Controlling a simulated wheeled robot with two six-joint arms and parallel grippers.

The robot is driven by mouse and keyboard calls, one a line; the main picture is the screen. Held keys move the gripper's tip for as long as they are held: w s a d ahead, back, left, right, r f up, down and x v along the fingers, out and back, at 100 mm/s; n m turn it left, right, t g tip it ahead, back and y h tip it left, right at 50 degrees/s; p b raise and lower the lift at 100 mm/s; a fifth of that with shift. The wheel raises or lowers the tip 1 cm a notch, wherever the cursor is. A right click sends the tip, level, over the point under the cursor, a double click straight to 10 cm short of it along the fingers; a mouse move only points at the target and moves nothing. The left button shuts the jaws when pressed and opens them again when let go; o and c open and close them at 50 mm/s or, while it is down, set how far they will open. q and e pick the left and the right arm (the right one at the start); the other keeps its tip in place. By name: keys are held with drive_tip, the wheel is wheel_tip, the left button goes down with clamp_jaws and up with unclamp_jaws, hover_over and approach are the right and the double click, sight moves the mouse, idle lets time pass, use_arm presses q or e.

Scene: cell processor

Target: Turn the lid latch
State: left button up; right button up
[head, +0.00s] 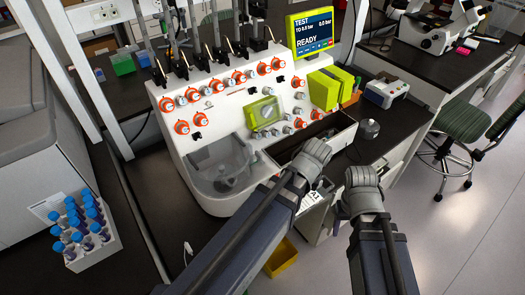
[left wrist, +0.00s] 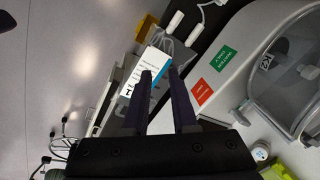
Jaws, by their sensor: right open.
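The white cell processor (head: 205,120) carries a clear domed lid (head: 222,168) at its lower left front. In the left wrist view the lid (left wrist: 295,85) is at the right edge, over a round chamber, with a small dark marked part (left wrist: 265,62) on its near side. I cannot tell whether that part is the latch. My left gripper (left wrist: 163,78) has its two dark fingers apart, with nothing between them, left of the lid. My right gripper (head: 361,178) is open, right of the processor and away from the lid; its fingertips are hard to make out.
A screen (head: 312,31) reads TEST and READY. Orange knobs (head: 182,127) cover the processor's front. A rack of blue-capped tubes (head: 95,252) stands lower left. A yellow bin (head: 281,258) is low down. A green stool (head: 462,125) stands at right.

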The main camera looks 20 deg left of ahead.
sight(259, 154)
use_arm(q)
drive_tip(key=w+a+r+n+t+y+p, duration=0.1)
drive_tip(key=w+a+r+n+p, duration=0.3)
drive_tip(key=a, duration=0.4)
drive_tip(key=w+a+r+n+y+p, duration=0.1)
drive_tip(key=w+a+r+n+p, duration=0.15)
drive_tip(key=w+a+n, duration=0.4)
drive_tip(key=shift+t, duration=0.3)
drive_tip(key=b+x, duration=0.4)
drive_tip(key=b, duration=0.1)
drive_tip(key=b+x, duration=0.2)
drive_tip(key=shift+a+f, duration=0.1)
drive_tip(key=shift+a, duration=0.25)
drive_tip(key=shift+w+a+f+b, duration=0.15)
drive_tip(key=shift+a+f+b, duration=0.15)
drive_tip(key=shift+f+b, duration=0.3)
drive_tip(key=shift+r, duration=0.15)
drive_tip(key=shift+c, duration=0.3)
clamp_jaws()
